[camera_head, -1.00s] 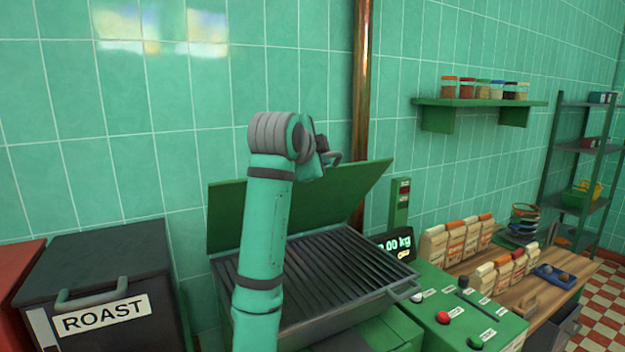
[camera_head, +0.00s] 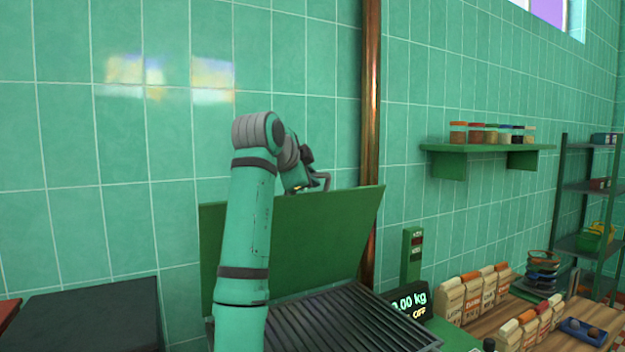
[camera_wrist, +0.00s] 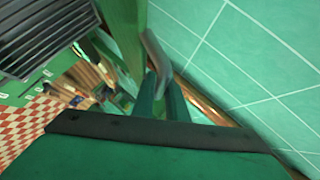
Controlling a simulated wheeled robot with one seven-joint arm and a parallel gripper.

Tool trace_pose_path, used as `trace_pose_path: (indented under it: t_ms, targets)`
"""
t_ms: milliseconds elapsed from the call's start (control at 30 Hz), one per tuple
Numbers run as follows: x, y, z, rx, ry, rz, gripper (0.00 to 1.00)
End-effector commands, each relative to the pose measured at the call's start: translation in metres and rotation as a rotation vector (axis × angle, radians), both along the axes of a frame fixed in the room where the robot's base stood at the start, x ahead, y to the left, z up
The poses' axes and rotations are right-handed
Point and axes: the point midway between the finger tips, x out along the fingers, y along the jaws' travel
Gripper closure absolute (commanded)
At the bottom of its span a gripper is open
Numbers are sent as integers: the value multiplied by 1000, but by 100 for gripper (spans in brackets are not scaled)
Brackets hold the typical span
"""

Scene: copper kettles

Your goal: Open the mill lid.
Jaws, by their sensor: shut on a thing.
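The green mill lid (camera_head: 320,237) stands raised and near upright at the back of the mill, in front of the tiled wall. The mill's dark slatted top (camera_head: 350,318) lies uncovered below it. My gripper (camera_head: 318,183) is at the lid's top edge, shut on the grey lid handle (camera_wrist: 157,62). In the wrist view my gripper (camera_wrist: 162,98) has its two green fingers at the handle, beside the lid's edge (camera_wrist: 124,35). The exact contact is blurred there. My arm hides part of the lid's left side.
A copper pipe (camera_head: 371,120) runs up the wall just right of the lid. A green shelf with jars (camera_head: 490,150) hangs on the wall. A dark box (camera_head: 90,315) is at left.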

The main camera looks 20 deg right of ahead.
Motion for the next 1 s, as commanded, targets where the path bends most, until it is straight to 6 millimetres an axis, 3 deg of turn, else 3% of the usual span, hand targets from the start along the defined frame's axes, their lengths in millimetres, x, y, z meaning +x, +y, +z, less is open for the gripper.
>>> trace_pose_path:
  t_ms: [200,233,300,667,1000]
  targets:
    - [0,-2,0,-1,-1,-3,100]
    - [0,-3,0,-1,-1,-3,83]
    - [-1,-3,0,-1,0,-3,69]
    - [-3,1,2,-1,0,-2,69]
    - [-41,30,23,0,-3,-3,69]
